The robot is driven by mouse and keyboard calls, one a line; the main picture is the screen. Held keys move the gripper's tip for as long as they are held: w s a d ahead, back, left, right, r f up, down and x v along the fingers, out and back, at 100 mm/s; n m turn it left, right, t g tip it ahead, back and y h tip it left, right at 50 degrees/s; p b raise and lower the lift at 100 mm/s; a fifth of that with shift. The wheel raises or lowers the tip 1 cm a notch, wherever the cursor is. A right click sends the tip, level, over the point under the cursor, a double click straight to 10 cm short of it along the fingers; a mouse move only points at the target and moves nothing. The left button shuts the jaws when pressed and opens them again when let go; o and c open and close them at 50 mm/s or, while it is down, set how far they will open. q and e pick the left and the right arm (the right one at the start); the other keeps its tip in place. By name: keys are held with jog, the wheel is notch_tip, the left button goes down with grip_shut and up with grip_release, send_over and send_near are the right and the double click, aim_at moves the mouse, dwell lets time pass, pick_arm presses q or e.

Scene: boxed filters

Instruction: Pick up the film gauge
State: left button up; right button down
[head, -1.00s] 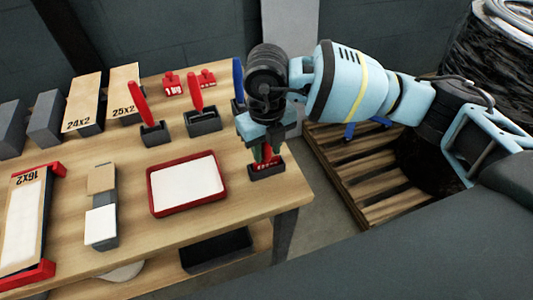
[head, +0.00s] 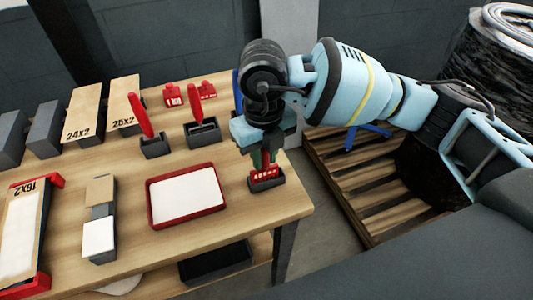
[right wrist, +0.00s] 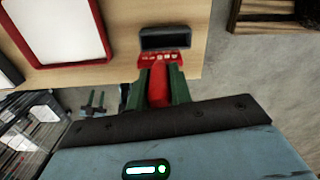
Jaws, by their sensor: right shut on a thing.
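The film gauge, a small red piece with pale marks along its lower edge (head: 266,172), stands upright at its dark holder (head: 268,184) by the table's right front corner. My right gripper (head: 264,157) points down and is shut on the gauge from above. In the right wrist view the green fingers (right wrist: 159,88) hold the red gauge (right wrist: 160,72) between them, and the dark holder (right wrist: 165,38) lies just beyond its marked edge. I cannot tell whether the gauge's lower edge is still inside the holder. My left gripper is not in view.
A red-rimmed white tray (head: 187,196) lies left of the holder. Behind are red-handled tools in dark holders (head: 203,133), red weights (head: 172,96) and boxed filters (head: 86,113). A wooden pallet (head: 365,190) stands on the floor to the right.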

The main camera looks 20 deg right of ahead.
jog(key=s+a+r, duration=0.1)
jog(key=s+a, duration=0.6)
jog(key=s, duration=0.5)
jog(key=shift+a+r, duration=0.15)
jog(key=shift+a, duration=0.1)
jog(key=shift+a, duration=0.1)
